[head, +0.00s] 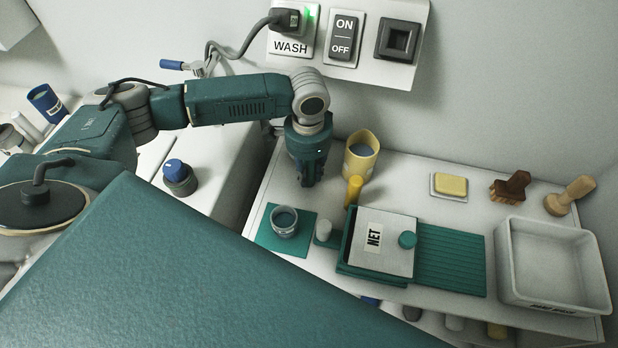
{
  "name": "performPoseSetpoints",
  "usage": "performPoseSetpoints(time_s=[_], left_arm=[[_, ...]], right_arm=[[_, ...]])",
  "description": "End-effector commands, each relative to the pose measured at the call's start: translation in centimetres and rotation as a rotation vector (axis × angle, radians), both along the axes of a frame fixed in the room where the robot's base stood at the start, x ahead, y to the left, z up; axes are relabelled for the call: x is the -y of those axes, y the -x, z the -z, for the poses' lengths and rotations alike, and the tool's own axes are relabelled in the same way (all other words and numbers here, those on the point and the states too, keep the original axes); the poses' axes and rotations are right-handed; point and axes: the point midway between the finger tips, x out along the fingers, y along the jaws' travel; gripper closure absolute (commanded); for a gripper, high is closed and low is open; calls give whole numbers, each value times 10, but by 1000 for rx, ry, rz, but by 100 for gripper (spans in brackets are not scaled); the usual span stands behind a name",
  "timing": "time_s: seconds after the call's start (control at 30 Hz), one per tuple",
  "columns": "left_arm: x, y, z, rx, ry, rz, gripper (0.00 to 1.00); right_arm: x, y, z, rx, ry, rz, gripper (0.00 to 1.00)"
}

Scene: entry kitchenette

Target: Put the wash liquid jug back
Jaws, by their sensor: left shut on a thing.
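The yellow jug (352,166) is open at the top and shows blue-grey inside. It is at the back of the white counter, close to the wall. My left gripper (307,181) points down just left of it. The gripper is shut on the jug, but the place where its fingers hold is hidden. I cannot tell whether the jug's base touches the counter. A teal mat (267,240) lies at the counter's left front with a grey cup (284,232) on it. My right gripper is not in view.
A small yellow bottle (354,190) stands in front of the jug. A lidded box marked NET (385,260), a ribbed teal mat (452,262), soap (450,186), a brush (511,188), a wooden tool (570,195) and a white basin (550,265) fill the right. Switches (343,38) are on the wall.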

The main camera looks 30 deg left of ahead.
Motion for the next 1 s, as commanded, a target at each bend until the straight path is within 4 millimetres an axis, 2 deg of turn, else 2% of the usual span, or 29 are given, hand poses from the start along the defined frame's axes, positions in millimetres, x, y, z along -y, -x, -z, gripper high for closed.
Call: performPoseSetpoints(time_s=[0.27, 0.3, 0.37, 0.73, 1.0], left_arm=[[0, -1, 0, 2, 0, -1, 100], [0, 0, 1, 0, 0, -1, 69], [0, 0, 1, 0, 0, -1, 58], [0, -1, -6, 3, 1, -1, 58], [0, -1, -49, 6, 2, -1, 58]], right_arm=[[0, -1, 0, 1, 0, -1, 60], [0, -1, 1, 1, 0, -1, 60], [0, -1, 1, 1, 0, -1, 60], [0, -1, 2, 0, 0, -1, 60], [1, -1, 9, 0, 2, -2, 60]])
